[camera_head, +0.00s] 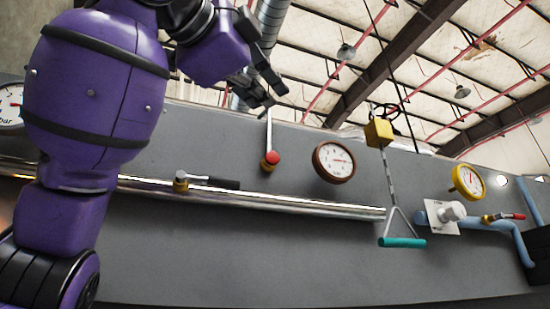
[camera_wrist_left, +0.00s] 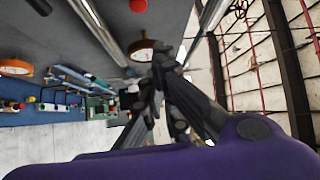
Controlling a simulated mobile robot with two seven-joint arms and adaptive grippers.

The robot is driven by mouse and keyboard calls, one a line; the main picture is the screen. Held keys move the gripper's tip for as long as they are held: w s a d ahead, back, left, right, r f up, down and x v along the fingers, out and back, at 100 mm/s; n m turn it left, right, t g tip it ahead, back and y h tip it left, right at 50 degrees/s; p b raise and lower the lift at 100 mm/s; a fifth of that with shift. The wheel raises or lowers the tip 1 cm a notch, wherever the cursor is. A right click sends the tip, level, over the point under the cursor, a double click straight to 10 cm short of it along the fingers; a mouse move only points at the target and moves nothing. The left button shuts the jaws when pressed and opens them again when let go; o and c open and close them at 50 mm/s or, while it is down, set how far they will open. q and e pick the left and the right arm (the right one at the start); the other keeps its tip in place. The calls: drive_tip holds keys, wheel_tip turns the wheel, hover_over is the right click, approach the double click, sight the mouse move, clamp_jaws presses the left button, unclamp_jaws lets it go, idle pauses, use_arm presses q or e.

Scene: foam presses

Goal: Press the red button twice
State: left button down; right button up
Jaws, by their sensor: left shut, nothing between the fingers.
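A red round knob (camera_head: 272,157) sits at the lower end of a pale lever on the grey panel in the head view. A red round thing also shows at the top edge of the left wrist view (camera_wrist_left: 138,6). A tiny red dot (camera_wrist_left: 20,106) is on the blue bench at the left there; I cannot tell which of these is the red button. My left gripper (camera_head: 263,100) is shut and empty, raised above the red knob in the picture and apart from it. Its dark fingers (camera_wrist_left: 163,65) also show in the left wrist view. My right gripper is not in view.
A shiny pipe (camera_head: 260,198) runs along the panel, with a black-handled valve (camera_head: 215,182). A round gauge (camera_head: 334,162) is right of the knob. A teal pull handle (camera_head: 402,242) hangs from a yellow box (camera_head: 379,132). Bare floor (camera_wrist_left: 60,143) shows beside the blue bench (camera_wrist_left: 45,117).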

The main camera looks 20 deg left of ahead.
sight(272, 158)
use_arm(q)
drive_tip(key=w+f+m+g+y, duration=0.1)
drive_tip(key=w+f, duration=0.1)
drive_tip(key=w, duration=1.1)
drive_tip(key=shift+w+a+f, duration=0.2)
drive_tip(key=shift+w+a, duration=0.05)
drive_tip(key=shift+a, duration=0.15)
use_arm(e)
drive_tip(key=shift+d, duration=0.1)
use_arm(q)
drive_tip(key=shift+d, duration=0.1)
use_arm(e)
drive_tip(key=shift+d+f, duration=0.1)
use_arm(q)
drive_tip(key=shift+w, duration=0.1)
